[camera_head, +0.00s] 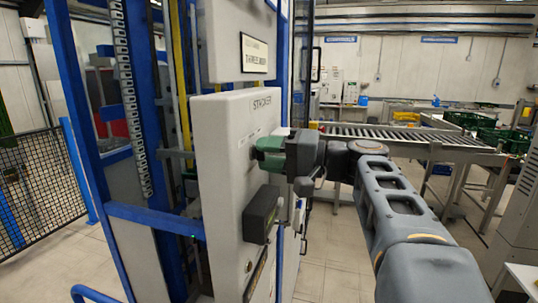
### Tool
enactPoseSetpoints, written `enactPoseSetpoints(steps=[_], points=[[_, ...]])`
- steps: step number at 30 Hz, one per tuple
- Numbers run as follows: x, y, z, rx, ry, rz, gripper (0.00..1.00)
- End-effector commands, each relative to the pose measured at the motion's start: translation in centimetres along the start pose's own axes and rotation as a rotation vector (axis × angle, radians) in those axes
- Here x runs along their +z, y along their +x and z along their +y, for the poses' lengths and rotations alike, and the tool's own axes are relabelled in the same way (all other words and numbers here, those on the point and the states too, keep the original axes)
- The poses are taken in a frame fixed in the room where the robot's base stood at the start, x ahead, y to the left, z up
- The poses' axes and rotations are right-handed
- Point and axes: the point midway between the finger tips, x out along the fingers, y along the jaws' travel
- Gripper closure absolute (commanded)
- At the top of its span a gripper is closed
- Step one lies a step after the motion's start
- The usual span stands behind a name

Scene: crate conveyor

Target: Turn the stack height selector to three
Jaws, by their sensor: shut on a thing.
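The stacker control box (222,165) stands upright at the centre, a pale grey cabinet labelled STACKER near its top. My gripper (262,151) reaches in from the right against the face of the box, its green fingers shut at the upper part of the panel, below the label. The stack height selector is hidden behind the fingers, so its position cannot be read. Small markings beside the fingers are too small to read.
A dark box-shaped part (261,214) juts from the panel below my gripper. A sign (254,54) hangs above. Blue frame posts (82,110) and a mesh fence (40,190) stand left. A roller conveyor (400,135) runs behind my arm. Floor is clear below.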

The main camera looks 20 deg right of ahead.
Motion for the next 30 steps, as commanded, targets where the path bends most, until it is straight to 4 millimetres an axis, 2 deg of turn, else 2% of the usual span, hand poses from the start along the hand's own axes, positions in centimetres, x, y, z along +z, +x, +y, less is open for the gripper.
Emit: enactPoseSetpoints(steps=[12, 30], points=[[-0.02, 0.0, -0.05, 0.0, 0.228, 0.0, 0.88], [-0.01, 0.0, -0.01, 0.0, 0.283, 0.0, 0.88]])
